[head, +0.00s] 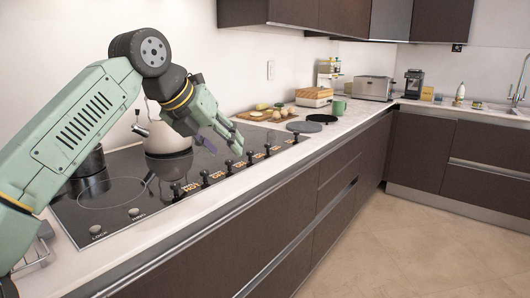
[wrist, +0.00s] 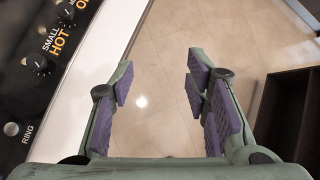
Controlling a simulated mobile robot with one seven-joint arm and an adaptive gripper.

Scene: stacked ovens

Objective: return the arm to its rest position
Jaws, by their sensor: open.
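My arm (head: 85,120) reaches in from the left of the head view, bends at a dark round joint, and slopes down over the black cooktop (head: 125,205). My gripper (head: 224,138) hangs near the cooktop's row of knobs, its fingers pointing down and to the right. In the wrist view my gripper (wrist: 160,82) has its purple-padded fingers spread wide apart, with only tiled floor seen between them. It holds nothing. The arm hides part of the cooktop and the kettle.
A kettle (head: 168,138) and a dark pot (head: 90,162) stand on the cooktop. A cutting board with food (head: 265,115), a green mug (head: 338,107) and a toaster (head: 373,88) are farther along the counter. Dark cabinets (head: 340,185) run below. The tiled floor (head: 420,240) at right is clear.

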